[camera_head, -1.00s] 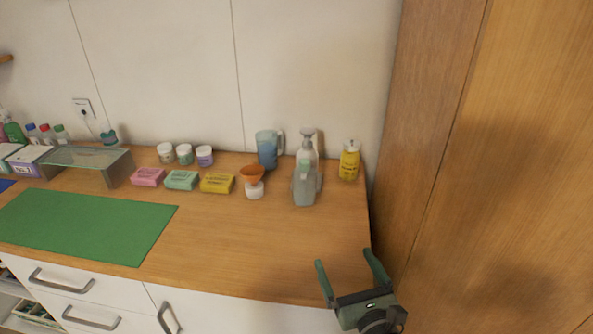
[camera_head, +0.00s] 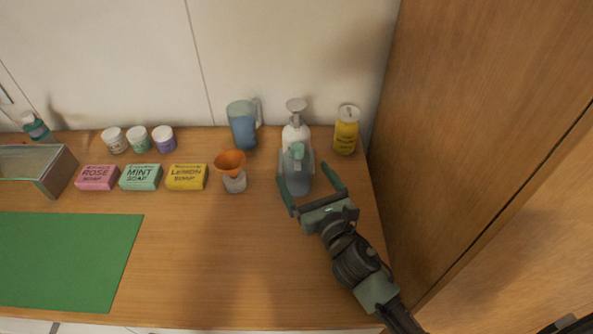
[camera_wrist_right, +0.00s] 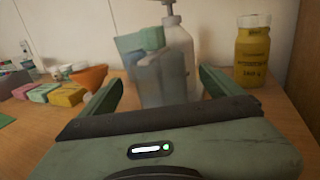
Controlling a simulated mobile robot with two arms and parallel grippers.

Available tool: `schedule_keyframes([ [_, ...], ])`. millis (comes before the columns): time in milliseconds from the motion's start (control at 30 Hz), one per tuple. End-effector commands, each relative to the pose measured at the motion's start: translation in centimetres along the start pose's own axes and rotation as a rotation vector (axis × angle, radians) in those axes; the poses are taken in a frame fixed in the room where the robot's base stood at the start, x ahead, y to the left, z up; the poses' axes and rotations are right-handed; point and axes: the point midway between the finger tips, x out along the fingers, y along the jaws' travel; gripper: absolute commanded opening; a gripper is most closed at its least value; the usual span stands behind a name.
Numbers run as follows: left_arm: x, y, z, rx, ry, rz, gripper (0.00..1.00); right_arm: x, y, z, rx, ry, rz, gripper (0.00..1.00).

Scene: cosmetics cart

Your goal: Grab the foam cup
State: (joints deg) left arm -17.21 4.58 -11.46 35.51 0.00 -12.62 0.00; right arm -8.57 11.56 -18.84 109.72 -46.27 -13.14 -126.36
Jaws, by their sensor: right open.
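In the right wrist view, the cup (camera_wrist_right: 165,80) shows ahead between the two fingers (camera_wrist_right: 162,76), with no clear contact on either side. The gripper hides part of the cup's base. My left gripper is not in view.
A yellow bottle (camera_head: 346,131) stands right of the cup, near a tall wooden panel (camera_head: 470,120). A blue jug (camera_head: 242,124) and an orange funnel (camera_head: 230,162) on a white jar stand left. Soap boxes (camera_head: 141,177) and a green mat (camera_head: 65,260) lie farther left. The front counter is clear.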

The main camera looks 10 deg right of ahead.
Motion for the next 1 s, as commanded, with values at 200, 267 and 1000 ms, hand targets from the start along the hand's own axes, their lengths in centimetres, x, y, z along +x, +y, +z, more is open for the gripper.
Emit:
schedule_keyframes([
  [200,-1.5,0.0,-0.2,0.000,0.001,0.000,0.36,3.3,0.1,0.9,0.001,-0.001,-0.002,0.94],
  [267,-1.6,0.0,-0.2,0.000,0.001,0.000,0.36,3.9,0.1,0.8,0.001,-0.001,-0.001,0.94],
  [1000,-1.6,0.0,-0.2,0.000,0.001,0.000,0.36,4.3,0.1,0.7,0.000,-0.003,0.000,0.07],
])
